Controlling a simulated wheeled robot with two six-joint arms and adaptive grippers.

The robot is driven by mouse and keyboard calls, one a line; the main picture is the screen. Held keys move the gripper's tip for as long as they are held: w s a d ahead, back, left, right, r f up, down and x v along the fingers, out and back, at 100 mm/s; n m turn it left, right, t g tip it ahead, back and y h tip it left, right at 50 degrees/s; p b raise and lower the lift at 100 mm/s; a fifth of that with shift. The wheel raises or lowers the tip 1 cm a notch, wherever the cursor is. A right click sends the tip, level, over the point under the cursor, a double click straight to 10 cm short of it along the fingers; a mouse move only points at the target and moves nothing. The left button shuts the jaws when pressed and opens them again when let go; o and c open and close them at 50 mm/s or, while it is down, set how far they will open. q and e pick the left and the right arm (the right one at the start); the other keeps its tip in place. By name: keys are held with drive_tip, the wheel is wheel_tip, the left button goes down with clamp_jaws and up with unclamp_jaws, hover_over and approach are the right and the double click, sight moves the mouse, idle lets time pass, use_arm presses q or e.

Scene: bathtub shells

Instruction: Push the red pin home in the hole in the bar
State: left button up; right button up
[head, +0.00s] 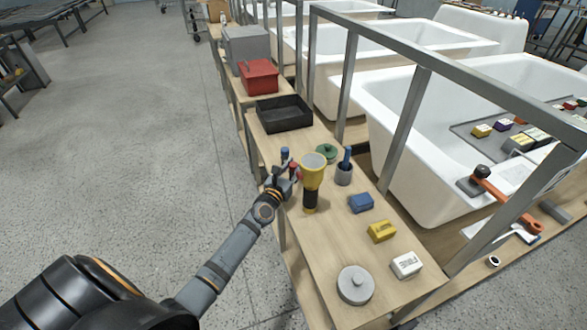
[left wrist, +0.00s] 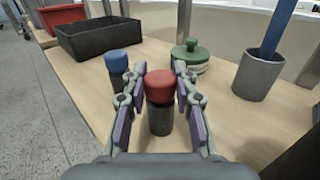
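The red pin (left wrist: 160,86) shows as a red rounded cap on a dark grey cylinder, upright on the wooden bench. My left gripper (left wrist: 159,74) has its two fingers on either side of it, with visible gaps between the pads and the cylinder. In the head view the red cap (head: 294,168) shows small beside my left gripper (head: 284,172) at the bench's left edge. A similar blue-capped cylinder (left wrist: 117,64) stands behind and left of it. I cannot make out a bar or a hole. My right gripper is not in view.
A yellow and black flashlight (head: 312,172) stands close to the right of my gripper. A grey cup (head: 344,174) with a blue stick, a green-lidded item (head: 326,152) and a black tray (head: 285,113) stand nearby. Blocks and a grey disc (head: 355,285) lie in front.

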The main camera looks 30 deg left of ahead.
sight(293, 164)
use_arm(q)
clamp_jaws()
wheel_tip(293, 164, up, 18)
drive_tip(key=p, duration=1.7)
drive_tip(key=shift+p, duration=0.3)
